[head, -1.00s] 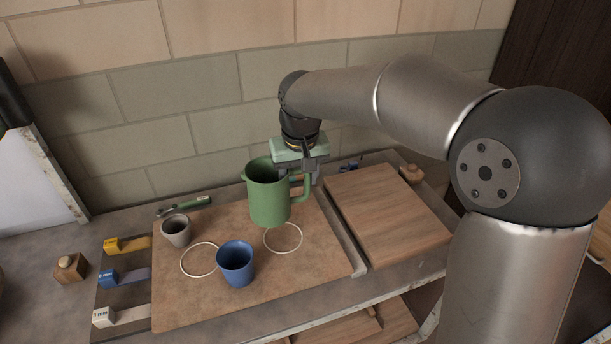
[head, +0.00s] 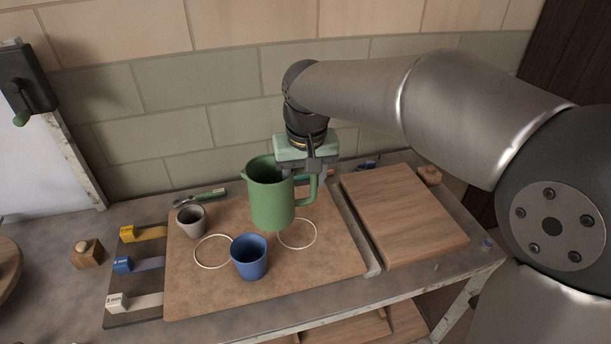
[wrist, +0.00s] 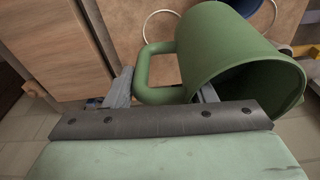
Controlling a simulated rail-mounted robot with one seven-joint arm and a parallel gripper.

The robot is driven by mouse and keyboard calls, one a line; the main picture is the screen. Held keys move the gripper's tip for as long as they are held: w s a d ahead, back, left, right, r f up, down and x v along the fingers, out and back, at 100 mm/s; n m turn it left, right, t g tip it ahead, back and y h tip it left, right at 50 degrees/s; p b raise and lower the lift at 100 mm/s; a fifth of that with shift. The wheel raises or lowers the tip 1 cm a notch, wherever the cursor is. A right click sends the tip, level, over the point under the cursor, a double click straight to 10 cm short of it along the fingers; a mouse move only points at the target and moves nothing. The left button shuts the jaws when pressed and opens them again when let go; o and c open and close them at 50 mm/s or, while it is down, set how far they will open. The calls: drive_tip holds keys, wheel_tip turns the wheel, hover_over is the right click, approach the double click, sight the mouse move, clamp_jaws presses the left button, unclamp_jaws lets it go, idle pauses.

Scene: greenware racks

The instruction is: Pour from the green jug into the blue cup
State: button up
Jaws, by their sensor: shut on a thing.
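The green jug (head: 271,196) is upright in the head view, its spout to the left and its handle to the right. My gripper (head: 312,178) is shut on the handle; the wrist view also shows the jug (wrist: 225,55) with its handle between the fingers (wrist: 165,95). The jug appears to hang above the board, behind the blue cup (head: 249,258) and slightly right of it. The cup stands upright on the board, between and in front of two white rings. I cannot see what the jug or cup holds.
A grey cup (head: 191,221) stands at the board's (head: 205,295) back left, near a green-handled tool (head: 200,198). Yellow, blue and white tagged strips (head: 135,265) lie along the left. A wooden slab (head: 405,215) lies on the right. A tiled wall rises behind.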

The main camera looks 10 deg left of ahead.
drive_tip(key=shift+a, duration=0.15)
drive_tip(key=w+a+f+n+g, duration=0.1)
drive_tip(key=w+a+f+n, duration=0.1)
drive_tip(key=a+n, duration=1)
drive_tip(key=w+a+f+n+g, duration=0.1)
drive_tip(key=w+a+f+n, duration=0.1)
drive_tip(key=a+n, duration=1)
drive_tip(key=shift+w+a+g+y, duration=0.4)
drive_tip(key=shift+w+a, duration=0.05)
drive_tip(key=shift+a, duration=0.4)
drive_tip(key=shift+d+r, duration=0.1)
